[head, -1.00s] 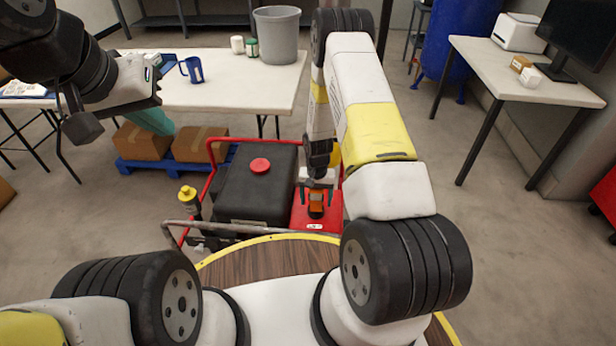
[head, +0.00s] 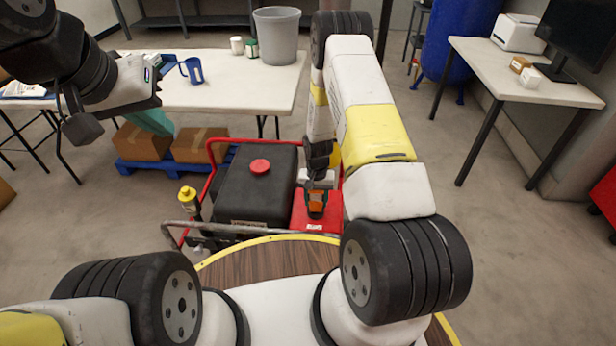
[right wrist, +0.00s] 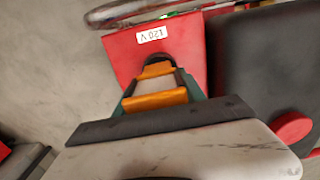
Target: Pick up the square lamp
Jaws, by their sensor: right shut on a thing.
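The square lamp (head: 316,206) is a small orange and dark piece at the front of the red and black machine, over its red box. In the right wrist view the lamp (right wrist: 157,90) shows as an orange frame around a grey panel, with a dark rounded top. My right gripper (head: 317,190) is shut on it; the gripper's own body hides part of the lamp. Whether the lamp touches the red box is unclear.
The red box (head: 301,211) has a white 120 V label. Beside it are a black tank (head: 256,185) with a red cap and a yellow-topped post (head: 188,199). A white table (head: 225,87) with a grey bin (head: 277,35) and blue mug (head: 192,70) stands behind.

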